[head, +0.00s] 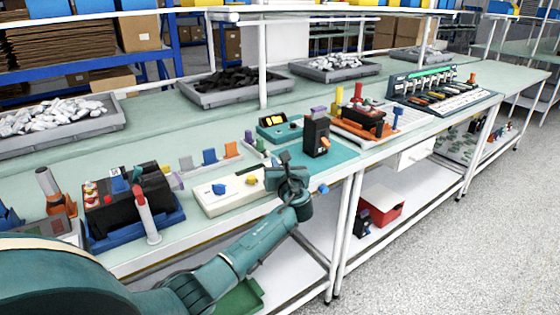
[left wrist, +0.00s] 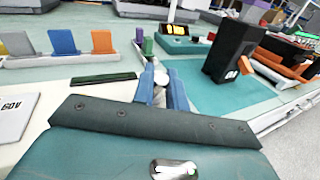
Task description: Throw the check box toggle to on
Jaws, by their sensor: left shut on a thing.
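A long white box (head: 232,197) with a blue knob and a yellow knob lies on the bench in the head view; it looks like the check box. Its white top, marked "60V", also shows at left in the left wrist view (left wrist: 18,112). My left gripper (head: 285,162) is at the right end of this box. In the left wrist view its blue fingers (left wrist: 161,92) are closed around a small pale, round-tipped piece (left wrist: 160,76), seemingly the toggle. The fingers hide its base, so its position is unclear. My right gripper is not in view.
A black breaker (head: 316,134) with an orange lever stands on a teal mat (head: 343,157) just beyond the gripper. A teal meter (head: 279,127) sits behind. Coloured tabs (head: 209,157) stand behind the white box. A black device (head: 130,205) on a blue base is at left.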

